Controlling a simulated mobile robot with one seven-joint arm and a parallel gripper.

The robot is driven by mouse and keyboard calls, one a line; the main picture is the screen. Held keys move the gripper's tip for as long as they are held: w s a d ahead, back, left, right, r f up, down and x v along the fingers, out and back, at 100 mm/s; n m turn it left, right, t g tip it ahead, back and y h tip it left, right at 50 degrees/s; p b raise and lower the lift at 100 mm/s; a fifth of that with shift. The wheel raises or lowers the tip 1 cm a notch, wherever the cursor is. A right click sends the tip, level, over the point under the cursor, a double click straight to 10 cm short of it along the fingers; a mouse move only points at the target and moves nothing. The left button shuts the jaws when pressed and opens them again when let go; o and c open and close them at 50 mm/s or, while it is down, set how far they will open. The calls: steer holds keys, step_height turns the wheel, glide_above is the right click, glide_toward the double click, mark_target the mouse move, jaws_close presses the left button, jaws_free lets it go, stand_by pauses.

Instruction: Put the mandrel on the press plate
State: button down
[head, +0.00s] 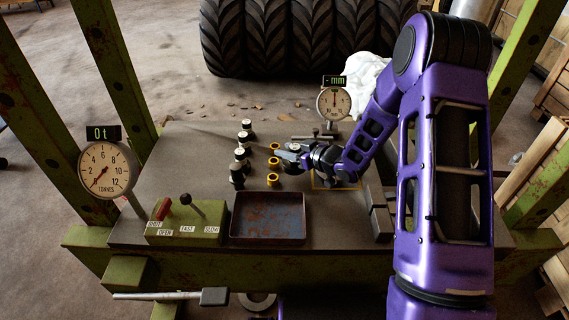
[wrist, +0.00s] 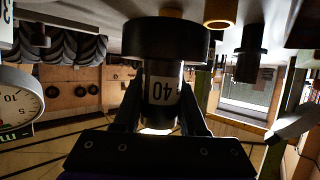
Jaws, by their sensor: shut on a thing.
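My gripper (head: 284,156) is shut on a dark mandrel (wrist: 165,42), low over the bench beside the yellow rings. In the wrist view, the mandrel has a wide dark collar and a narrower body with a white label reading 40, between the two fingers (wrist: 162,105). That view is upside down, with the bench top at its upper edge. I cannot tell whether the mandrel touches the bench. Other dark mandrels with pale tops stand in a row to the left (head: 240,156). A yellow-outlined square (head: 318,184), perhaps the press plate, lies partly hidden under my wrist.
Yellow rings (head: 272,180) lie between the row and my gripper. A rusty tray (head: 268,217) and a green lever box (head: 185,234) sit at the front. A dial gauge (head: 334,104) stands behind; a tonnes gauge (head: 104,170) is at left. Green posts flank the bench.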

mark_target(287, 161)
steer(key=shift+f+b, duration=0.4)
steer(key=shift+f, duration=1.75)
steer(key=shift+f, duration=0.2)
steer(key=shift+c, duration=2.3)
jaws_free()
steer(key=shift+s+d+r, duration=0.1)
steer(key=shift+d+r, duration=0.1)
steer(key=p+v, duration=0.1)
steer(key=v, duration=1)
steer(key=shift+s+d, duration=0.2)
steer(key=shift+s, duration=0.1)
steer(key=shift+w, duration=0.1)
